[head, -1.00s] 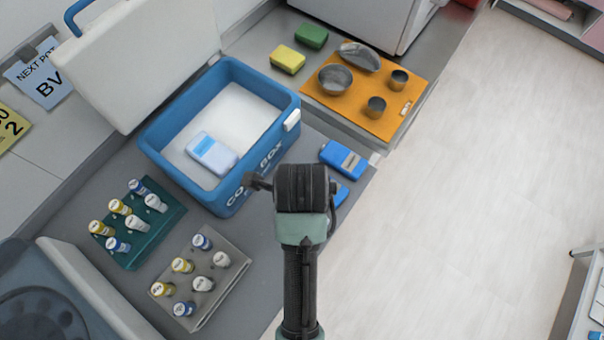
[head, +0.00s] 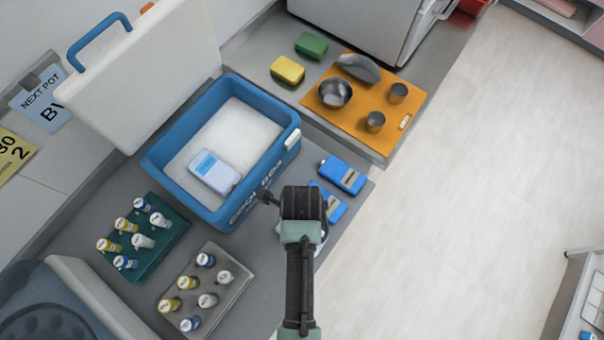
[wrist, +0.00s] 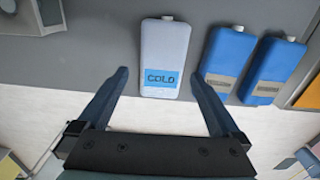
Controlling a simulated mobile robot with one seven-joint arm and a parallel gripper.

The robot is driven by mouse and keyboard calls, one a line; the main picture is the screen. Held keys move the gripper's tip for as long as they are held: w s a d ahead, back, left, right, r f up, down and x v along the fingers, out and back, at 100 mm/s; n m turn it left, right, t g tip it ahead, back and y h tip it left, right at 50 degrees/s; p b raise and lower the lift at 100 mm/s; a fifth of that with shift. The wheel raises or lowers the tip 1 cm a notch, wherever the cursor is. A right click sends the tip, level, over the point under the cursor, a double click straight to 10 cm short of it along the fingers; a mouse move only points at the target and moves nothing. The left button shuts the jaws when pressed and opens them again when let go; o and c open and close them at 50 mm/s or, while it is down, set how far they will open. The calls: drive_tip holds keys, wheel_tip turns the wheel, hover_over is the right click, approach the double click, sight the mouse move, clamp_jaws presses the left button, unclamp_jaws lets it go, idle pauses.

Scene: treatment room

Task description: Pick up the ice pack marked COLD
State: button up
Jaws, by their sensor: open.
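The ice pack marked COLD (wrist: 165,50) is pale white-blue with a bright blue label. In the wrist view it lies flat on the grey counter at the counter's front edge, with its cap pointing away. My gripper (wrist: 159,74) is open and empty. Its two fingers point towards the pack, with the labelled end in line with the gap between them; I cannot tell how high the fingers are above the counter. In the head view my wrist (head: 302,204) hides most of this pack.
Two blue packs (head: 342,174) (head: 329,203) lie to the right of the COLD pack. The open blue cool box (head: 180,195) holds another pale pack (head: 214,172). Green and grey vial racks (head: 150,262) (head: 237,287) stand left. An orange board (head: 350,115) with metal ware is behind.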

drive_tip(key=shift+w+f+p, duration=0.15)
drive_tip(key=shift+f+p, duration=0.15)
drive_tip(key=shift+f, duration=1.8)
drive_tip(key=shift+c, duration=0.3)
drive_tip(key=c, duration=1.4)
drive_tip(key=shift+o, duration=0.2)
drive_tip(key=shift+r, duration=0.1)
